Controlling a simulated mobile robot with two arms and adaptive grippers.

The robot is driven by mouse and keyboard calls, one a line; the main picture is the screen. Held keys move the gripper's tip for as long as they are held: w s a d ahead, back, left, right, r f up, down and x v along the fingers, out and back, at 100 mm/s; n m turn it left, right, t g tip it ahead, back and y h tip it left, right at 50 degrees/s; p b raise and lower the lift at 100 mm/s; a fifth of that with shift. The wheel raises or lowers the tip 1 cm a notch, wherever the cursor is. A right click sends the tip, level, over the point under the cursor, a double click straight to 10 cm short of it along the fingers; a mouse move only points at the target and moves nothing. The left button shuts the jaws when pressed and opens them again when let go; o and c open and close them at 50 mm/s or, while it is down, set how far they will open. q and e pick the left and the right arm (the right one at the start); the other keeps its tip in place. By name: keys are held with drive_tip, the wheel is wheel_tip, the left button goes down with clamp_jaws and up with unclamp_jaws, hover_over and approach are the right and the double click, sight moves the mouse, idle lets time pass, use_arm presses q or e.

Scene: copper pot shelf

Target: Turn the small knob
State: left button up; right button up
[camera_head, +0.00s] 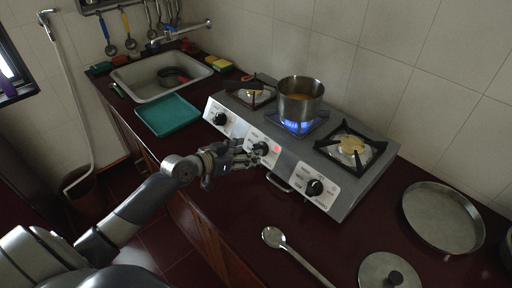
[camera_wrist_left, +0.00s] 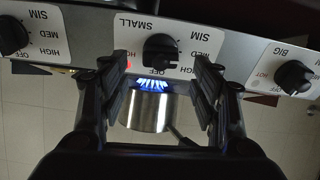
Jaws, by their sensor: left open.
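The small knob (camera_head: 261,148) is black and round, the middle one of three on the stove's white front panel. In the left wrist view the small knob (camera_wrist_left: 160,52) sits under the label SMALL. My left gripper (camera_head: 243,154) is in front of the panel at this knob. In the left wrist view its two fingers (camera_wrist_left: 160,72) are open, one on each side of the knob, with nothing held. I cannot tell whether they touch it. A blue flame (camera_head: 298,126) burns under the steel pot (camera_head: 300,98). My right gripper is out of view.
The left knob (camera_head: 220,118) and right knob (camera_head: 315,187) flank the small knob. A handle (camera_head: 280,183) juts from the stove's front. A ladle (camera_head: 275,238), a lid (camera_head: 390,272) and a round pan (camera_head: 442,216) lie on the dark counter. A green tray (camera_head: 168,115) sits left.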

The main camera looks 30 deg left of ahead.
sight(255, 149)
use_arm(q)
drive_tip(key=x, duration=0.4)
drive_tip(key=shift+w+f, duration=0.15)
drive_tip(key=shift+w, duration=0.2)
drive_tip(key=shift+w+d+f, duration=0.1)
drive_tip(key=c, duration=1.1)
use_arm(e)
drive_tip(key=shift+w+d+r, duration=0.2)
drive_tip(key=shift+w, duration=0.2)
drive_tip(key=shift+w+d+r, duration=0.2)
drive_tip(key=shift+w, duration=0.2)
